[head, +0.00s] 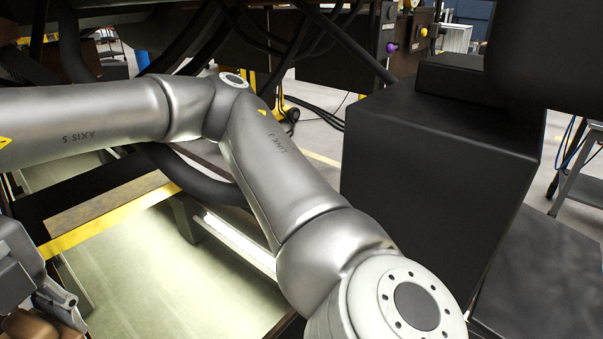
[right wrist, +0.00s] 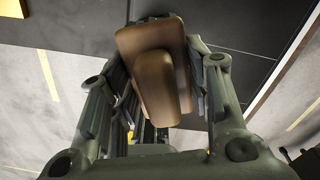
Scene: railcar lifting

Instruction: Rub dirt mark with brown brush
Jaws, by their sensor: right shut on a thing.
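In the right wrist view the brown brush (right wrist: 152,52) is a rounded brown block with a smaller block on its near face. My right gripper (right wrist: 165,82) is shut on it, with a finger on each side. In the head view a grey gripper part and a brown piece (head: 30,327), which looks like the brush, show at the lower left edge. The bristle side is hidden. I cannot make out a dirt mark in either view. A dark panel (right wrist: 245,40) lies behind the brush in the right wrist view; I cannot tell if they touch. My left gripper is not in view.
Dark railcar underside parts and hoses (head: 75,45) hang across the top of the head view. A yellow-edged beam (head: 110,220) borders a lit pit floor (head: 165,270). A large black box (head: 430,175) stands at the right. Purple and yellow knobs (head: 391,47) sit behind it.

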